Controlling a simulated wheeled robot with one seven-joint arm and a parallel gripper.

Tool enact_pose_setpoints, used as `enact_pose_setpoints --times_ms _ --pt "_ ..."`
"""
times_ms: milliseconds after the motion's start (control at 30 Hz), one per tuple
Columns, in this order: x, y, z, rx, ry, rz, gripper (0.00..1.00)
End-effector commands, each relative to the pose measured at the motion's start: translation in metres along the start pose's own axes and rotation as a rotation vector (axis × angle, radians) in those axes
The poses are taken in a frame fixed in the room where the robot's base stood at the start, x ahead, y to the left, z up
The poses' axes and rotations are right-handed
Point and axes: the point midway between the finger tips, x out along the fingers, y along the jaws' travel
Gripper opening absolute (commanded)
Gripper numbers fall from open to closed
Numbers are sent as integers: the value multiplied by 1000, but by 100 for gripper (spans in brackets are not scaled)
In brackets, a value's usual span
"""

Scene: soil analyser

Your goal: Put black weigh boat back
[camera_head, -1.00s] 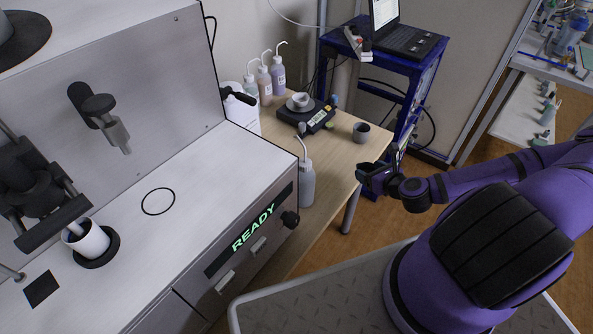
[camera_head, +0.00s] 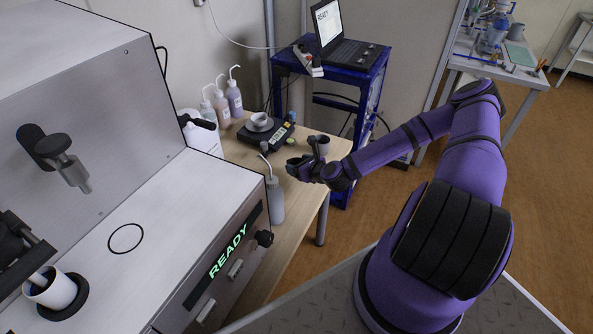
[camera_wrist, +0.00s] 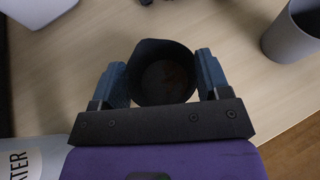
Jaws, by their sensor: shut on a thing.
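A black weigh boat (camera_wrist: 163,52), a small dark cup with some brown residue inside, sits between the two blue-padded fingers in the wrist view. My gripper (camera_wrist: 163,82) is shut on it, with a finger on either side. In the head view my gripper (camera_head: 298,166) is over the wooden table (camera_head: 287,201), between the wash bottle and the grey cup. The boat is too small and dark to make out clearly there. I cannot tell its height above the table.
A grey cup (camera_head: 320,143) stands close by; it also shows in the wrist view (camera_wrist: 294,32). A balance (camera_head: 266,132) holds a pale dish (camera_head: 260,121). A wash bottle (camera_head: 275,199) stands beside the analyser (camera_head: 170,205). More bottles (camera_head: 222,106) stand behind.

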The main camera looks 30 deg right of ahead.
Motion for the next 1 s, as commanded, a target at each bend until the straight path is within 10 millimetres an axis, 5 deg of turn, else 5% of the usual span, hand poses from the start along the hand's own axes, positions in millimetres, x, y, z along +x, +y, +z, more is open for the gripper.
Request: enact_pose_setpoints --times_ms 233,467,867,900,1000 --pt "15 0 4 0 0 0 55" --pt "26 0 -26 0 0 0 55" --pt "27 0 -31 2 0 -1 55" --pt "27 0 -31 1 0 -1 79" --pt "27 0 -31 1 0 0 95"
